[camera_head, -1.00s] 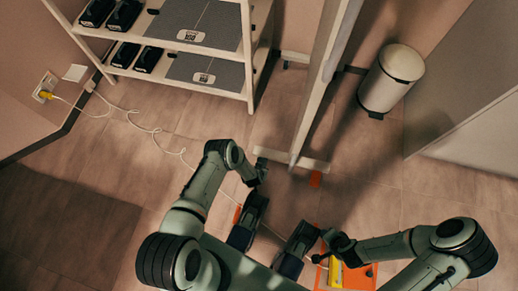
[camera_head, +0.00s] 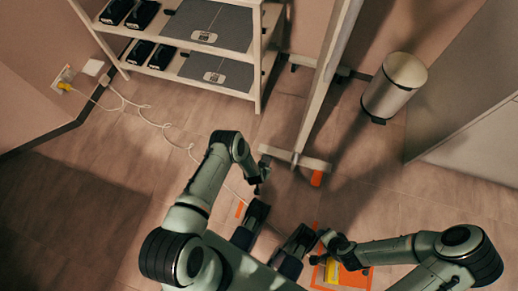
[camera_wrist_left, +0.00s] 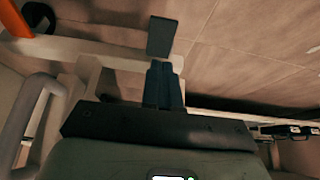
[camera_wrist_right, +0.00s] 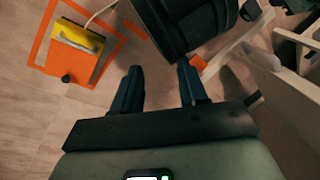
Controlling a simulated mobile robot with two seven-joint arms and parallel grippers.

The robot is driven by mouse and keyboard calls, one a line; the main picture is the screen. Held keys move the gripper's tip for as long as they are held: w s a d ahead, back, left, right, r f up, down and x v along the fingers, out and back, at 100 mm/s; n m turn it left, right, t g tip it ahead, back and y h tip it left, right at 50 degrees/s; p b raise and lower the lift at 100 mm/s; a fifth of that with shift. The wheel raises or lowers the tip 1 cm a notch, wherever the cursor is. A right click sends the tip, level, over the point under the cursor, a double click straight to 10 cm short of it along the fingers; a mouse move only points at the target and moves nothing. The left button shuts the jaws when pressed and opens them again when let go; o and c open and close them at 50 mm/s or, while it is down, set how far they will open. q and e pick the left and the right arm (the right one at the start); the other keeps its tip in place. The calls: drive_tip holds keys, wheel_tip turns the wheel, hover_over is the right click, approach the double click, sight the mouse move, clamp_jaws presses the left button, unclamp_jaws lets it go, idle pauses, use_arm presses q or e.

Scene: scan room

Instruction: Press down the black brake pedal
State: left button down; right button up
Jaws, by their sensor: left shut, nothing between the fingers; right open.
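A small black pedal (camera_wrist_left: 162,37) shows in the left wrist view at the pale foot of a stand, directly beyond my left fingertips. My left gripper (camera_wrist_left: 160,68) is shut and empty, its tips pointing at the pedal; I cannot tell whether they touch. In the head view my left gripper (camera_head: 260,184) hangs low, close to the left end of the stand's foot (camera_head: 296,158), where the pedal (camera_head: 264,164) is small and dark. My right gripper (camera_wrist_right: 160,82) is open and empty; in the head view it (camera_head: 326,240) is near the orange floor marking.
A yellow box (camera_wrist_right: 78,35) sits on an orange panel (camera_wrist_right: 82,68). A shelf (camera_head: 232,88), a metal bin (camera_head: 394,86) and a white cable (camera_head: 150,122) are around. Open floor lies at left.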

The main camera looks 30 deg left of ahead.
use_arm(q)
drive_tip(key=s+p+v, duration=0.1)
drive_tip(key=p+v, duration=0.1)
drive_tip(key=v, duration=0.4)
use_arm(e)
drive_tip(key=s+a+r+g+y, duration=0.1)
drive_tip(key=s+a+r, duration=0.1)
drive_tip(key=s+r, duration=0.1)
drive_tip(key=shift+s+a+r, duration=0.3)
drive_tip(key=shift+s+a, duration=0.1)
drive_tip(key=shift+s, duration=0.25)
use_arm(q)
drive_tip(key=shift+s+r, duration=0.15)
